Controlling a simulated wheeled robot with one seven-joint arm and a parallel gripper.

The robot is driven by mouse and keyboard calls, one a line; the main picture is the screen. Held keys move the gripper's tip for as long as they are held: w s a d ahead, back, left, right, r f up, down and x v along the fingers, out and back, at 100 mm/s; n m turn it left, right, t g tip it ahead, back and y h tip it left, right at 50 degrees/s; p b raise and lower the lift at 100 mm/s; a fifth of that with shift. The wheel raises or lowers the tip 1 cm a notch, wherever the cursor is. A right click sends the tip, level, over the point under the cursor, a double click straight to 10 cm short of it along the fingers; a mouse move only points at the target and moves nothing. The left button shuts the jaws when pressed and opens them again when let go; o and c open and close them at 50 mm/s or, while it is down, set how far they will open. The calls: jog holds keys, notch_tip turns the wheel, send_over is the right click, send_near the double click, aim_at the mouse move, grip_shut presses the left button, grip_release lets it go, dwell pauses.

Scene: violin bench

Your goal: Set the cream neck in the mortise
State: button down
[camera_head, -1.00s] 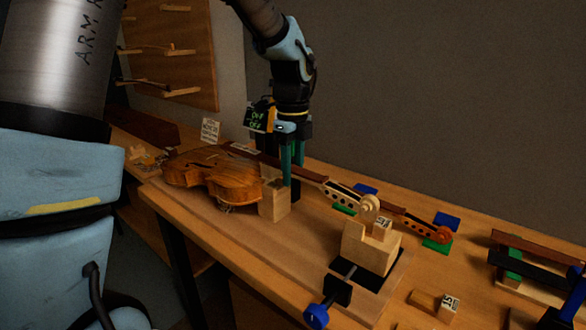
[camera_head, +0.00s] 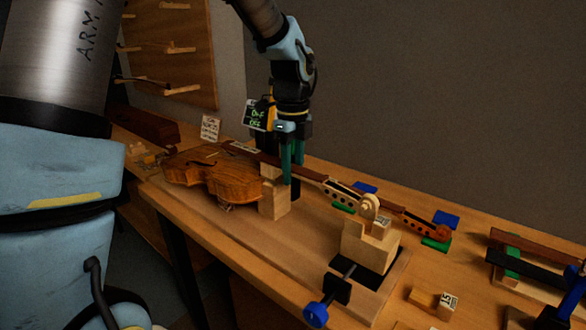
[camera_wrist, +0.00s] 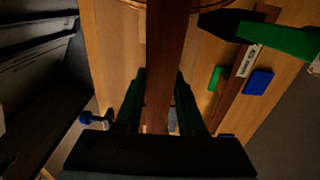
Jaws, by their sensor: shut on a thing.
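The cream neck (camera_head: 345,191), with a dark fingerboard and a pale scroll, lies level over the bench. My gripper (camera_head: 290,178) points down and is shut on the neck at its fingerboard. In the wrist view, the green fingers (camera_wrist: 160,100) stand on both sides of the dark fingerboard (camera_wrist: 165,60). The violin body (camera_head: 212,175) lies left of the gripper, and the neck's heel end reaches toward it. The mortise is hidden, so I cannot tell whether the heel touches it. The scroll is just above or on a pale wooden block (camera_head: 368,248).
A second neck with an orange scroll (camera_head: 440,232) lies behind on green and blue supports (camera_head: 446,217). A blue-handled clamp (camera_head: 316,314) stands at the front edge. A pale block (camera_head: 275,200) stands beside the body. More racked parts (camera_head: 535,265) lie at right.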

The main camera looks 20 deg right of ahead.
jog(key=shift+f, duration=0.4)
jog(key=shift+f+b, duration=0.6)
jog(key=shift+f, duration=0.15)
jog(key=shift+f, duration=0.15)
dwell(0.8)
jog(key=shift+c, duration=2.1)
grip_release()
